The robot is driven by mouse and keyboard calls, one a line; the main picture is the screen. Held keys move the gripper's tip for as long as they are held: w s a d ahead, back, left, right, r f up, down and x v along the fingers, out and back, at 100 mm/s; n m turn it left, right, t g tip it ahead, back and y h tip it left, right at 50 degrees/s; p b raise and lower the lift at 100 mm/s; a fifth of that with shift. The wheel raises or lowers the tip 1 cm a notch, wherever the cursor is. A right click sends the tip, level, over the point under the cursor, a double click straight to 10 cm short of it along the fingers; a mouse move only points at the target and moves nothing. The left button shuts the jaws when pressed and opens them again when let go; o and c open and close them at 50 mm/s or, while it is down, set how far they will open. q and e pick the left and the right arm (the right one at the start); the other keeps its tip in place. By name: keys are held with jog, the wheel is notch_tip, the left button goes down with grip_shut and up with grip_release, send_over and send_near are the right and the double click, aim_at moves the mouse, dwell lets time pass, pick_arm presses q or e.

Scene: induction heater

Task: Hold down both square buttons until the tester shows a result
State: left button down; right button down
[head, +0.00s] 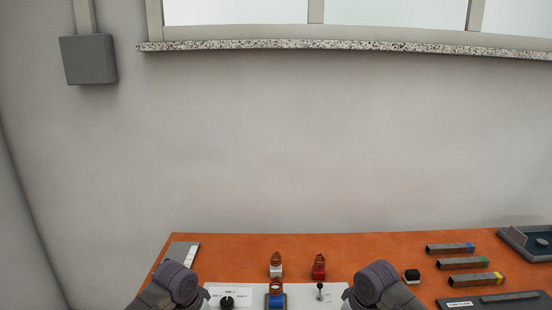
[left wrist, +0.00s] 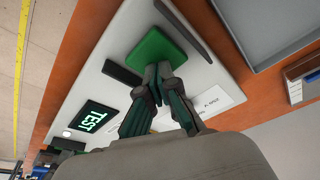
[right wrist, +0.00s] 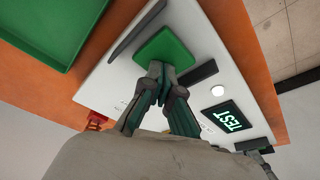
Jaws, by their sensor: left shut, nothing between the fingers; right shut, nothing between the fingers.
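A green square button (left wrist: 162,48) sits on the white tester panel (left wrist: 205,72) in the left wrist view. My left gripper (left wrist: 158,76) is shut and empty, with its fingertips at the button's edge. Another green square button (right wrist: 166,44) shows in the right wrist view. My right gripper (right wrist: 160,76) is shut and empty, with its fingertips at that button's edge. I cannot tell whether either button is pressed in. The tester's dark screen (left wrist: 92,117) reads "TEST" and also shows in the right wrist view (right wrist: 226,118). Neither gripper shows in the head view.
A grey tray (left wrist: 262,25) lies beside the panel in the left wrist view, a green tray (right wrist: 50,30) in the right wrist view. A pale round lamp (right wrist: 217,91) is near the screen. In the head view, several bars (head: 462,263) lie on the orange table (head: 220,243).

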dwell(0.4)
jog(key=shift+w+v, duration=0.15)
jog(key=shift+v, duration=0.6)
jog(key=shift+w+v, duration=0.15)
jog(key=shift+v, duration=0.55)
jog(key=shift+a+r, duration=0.1)
jog(key=shift+a, duration=0.1)
pick_arm(q)
jog(key=shift+w+v, duration=0.15)
jog(key=shift+v, duration=0.6)
jog(key=shift+w+v, duration=0.15)
jog(key=shift+v, duration=0.55)
jog(key=shift+d+r, duration=0.1)
jog(key=shift+d, duration=0.1)
